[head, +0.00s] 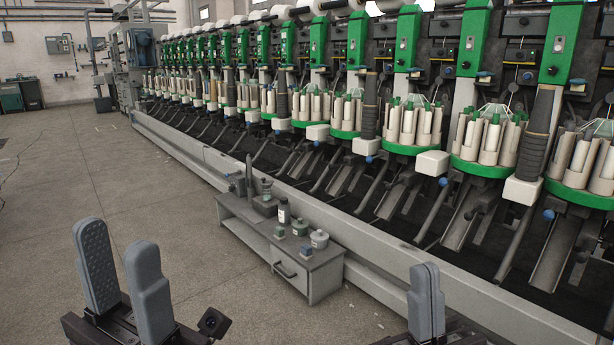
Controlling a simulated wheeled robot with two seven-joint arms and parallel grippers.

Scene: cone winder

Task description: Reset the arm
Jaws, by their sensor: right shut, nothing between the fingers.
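My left gripper (115,238) is at the bottom left, with its two grey padded fingers pointing up and standing apart. Nothing shows between them. My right gripper (426,272) is at the bottom, right of centre, with its fingers pointing up and together, holding nothing. Both grippers are in front of the cone winder (345,110) and apart from it. The lower parts of both arms are outside the picture.
A small grey bench (315,277) with a drawer stands against the machine's base rail (390,290). The concrete floor (90,170) at left is largely clear. Green cabinets (20,96) stand far left.

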